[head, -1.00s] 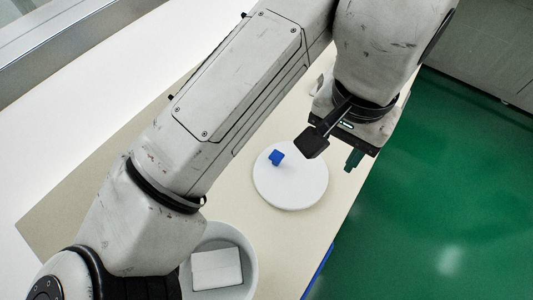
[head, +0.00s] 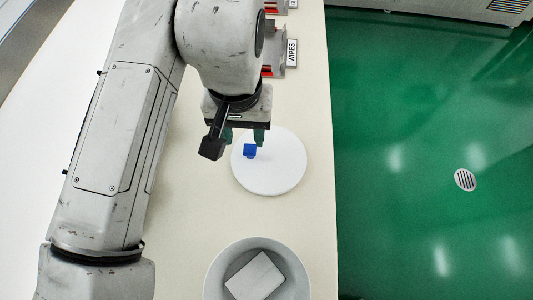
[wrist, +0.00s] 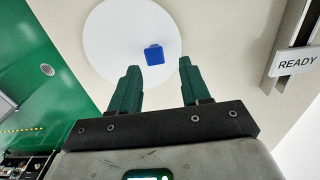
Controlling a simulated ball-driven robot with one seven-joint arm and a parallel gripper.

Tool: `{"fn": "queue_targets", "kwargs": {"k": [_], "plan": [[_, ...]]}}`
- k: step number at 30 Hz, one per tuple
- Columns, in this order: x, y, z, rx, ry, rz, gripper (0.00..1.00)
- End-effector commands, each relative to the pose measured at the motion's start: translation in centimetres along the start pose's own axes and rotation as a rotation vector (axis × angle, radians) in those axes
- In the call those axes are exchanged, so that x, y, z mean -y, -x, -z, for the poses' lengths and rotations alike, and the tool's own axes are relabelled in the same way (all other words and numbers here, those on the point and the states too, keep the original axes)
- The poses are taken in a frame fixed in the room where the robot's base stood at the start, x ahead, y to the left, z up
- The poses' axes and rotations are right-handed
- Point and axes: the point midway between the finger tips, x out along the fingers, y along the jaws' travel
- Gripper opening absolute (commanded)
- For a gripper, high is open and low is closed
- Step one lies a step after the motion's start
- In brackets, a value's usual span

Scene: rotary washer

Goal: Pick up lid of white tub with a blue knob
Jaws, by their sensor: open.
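The round white lid (head: 283,172) lies on the beige table in the head view, with a small blue knob (head: 250,151) standing off its centre. I cannot tell whether a tub is under it. In the wrist view the white lid (wrist: 108,38) is partly cut off by the top edge, and the blue knob (wrist: 154,55) shows between the fingertips in the picture. My gripper (head: 244,138) is open and empty, its green fingers at the lid's far edge in the head view. In the wrist view my gripper (wrist: 159,66) points toward the knob, apparently without touching it.
A round grey-white tub (head: 216,284) with a pale block (head: 256,277) inside stands nearer on the table. A "READY" sign (wrist: 296,62) shows in the wrist view. Green floor lies right of the table edge.

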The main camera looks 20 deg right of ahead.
Motion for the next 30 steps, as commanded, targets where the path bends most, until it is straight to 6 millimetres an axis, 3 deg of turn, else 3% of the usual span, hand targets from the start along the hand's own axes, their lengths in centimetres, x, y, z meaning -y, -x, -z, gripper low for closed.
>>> {"fn": "queue_targets", "kwargs": {"k": [11, 20, 30], "plan": [[-0.6, -4.6, 0.0, 0.002, 0.002, -0.002, 0.47], [-0.6, -5.1, 0.0, 0.000, 0.001, 0.000, 0.47], [-0.6, -5.1, 0.0, 0.000, 0.001, 0.000, 0.14]]}}
